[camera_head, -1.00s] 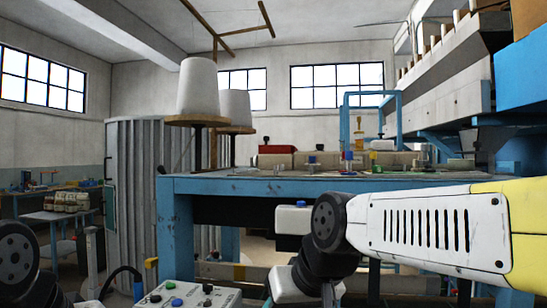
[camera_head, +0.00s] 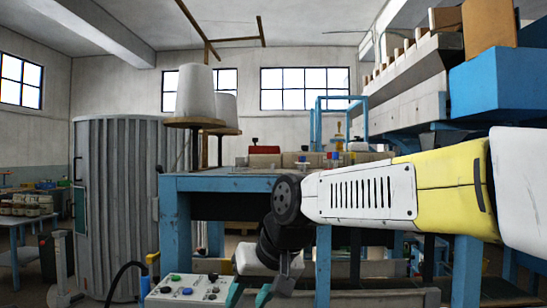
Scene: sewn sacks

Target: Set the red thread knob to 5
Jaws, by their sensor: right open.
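My right arm comes in from the right, and its gripper (camera_head: 250,294) points down at the bottom of the view, with two teal fingertips spread apart and nothing seen between them. A pale control box (camera_head: 190,290) with green, blue and dark knobs or buttons is just left of the fingertips, cut by the bottom edge. I cannot tell which part is the red thread knob, and no number scale is readable. My left gripper is out of view.
The blue worktable (camera_head: 230,184) stands ahead, with white thread cones (camera_head: 194,92) above its left end. A grey corrugated cabinet (camera_head: 125,200) is at left. A yellow-topped post (camera_head: 152,258) stands beside the control box. A blue bin (camera_head: 500,85) is at upper right.

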